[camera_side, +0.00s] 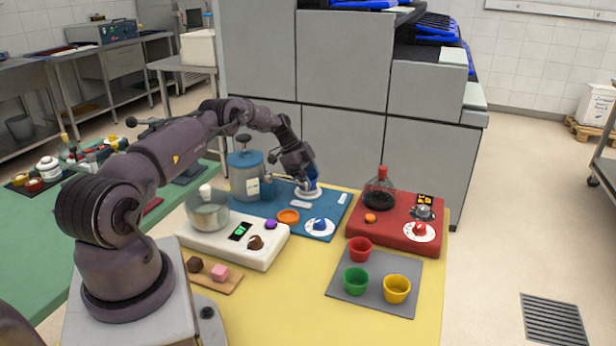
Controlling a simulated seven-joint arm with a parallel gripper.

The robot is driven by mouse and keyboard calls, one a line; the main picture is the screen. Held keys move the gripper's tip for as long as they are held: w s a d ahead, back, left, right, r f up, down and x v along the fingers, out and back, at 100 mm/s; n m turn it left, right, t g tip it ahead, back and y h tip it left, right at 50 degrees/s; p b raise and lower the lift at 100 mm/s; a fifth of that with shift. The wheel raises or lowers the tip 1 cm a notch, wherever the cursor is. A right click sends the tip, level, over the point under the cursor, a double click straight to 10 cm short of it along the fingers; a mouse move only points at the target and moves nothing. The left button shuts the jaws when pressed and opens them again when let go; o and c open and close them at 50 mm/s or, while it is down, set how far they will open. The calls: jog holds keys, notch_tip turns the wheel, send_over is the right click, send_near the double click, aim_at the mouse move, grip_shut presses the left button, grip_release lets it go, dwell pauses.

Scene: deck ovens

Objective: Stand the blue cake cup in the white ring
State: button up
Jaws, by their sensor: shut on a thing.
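The blue cake cup (313,185) is small and partly hidden by my gripper in the side view. My gripper (309,179) points down over the back right of the blue mat and is shut on the cup. The white ring (302,194) shows as a pale round rim directly below the cup, on the blue mat. The cup is at or just above the ring; I cannot tell whether it touches it or is inside it. The fingertips are too small to make out clearly.
A blue canister (246,176) stands left of my gripper. A red board (395,238) with a glass jar is at right. Red, green and yellow cups stand on a grey mat (375,303).

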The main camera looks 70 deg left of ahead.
jog(key=shift+f, duration=0.35)
jog(key=shift+r, duration=0.3)
jog(key=shift+r, duration=0.55)
jog(key=shift+f, duration=0.85)
dwell(0.6)
jog(key=o, duration=0.7)
jog(key=v, duration=1.1)
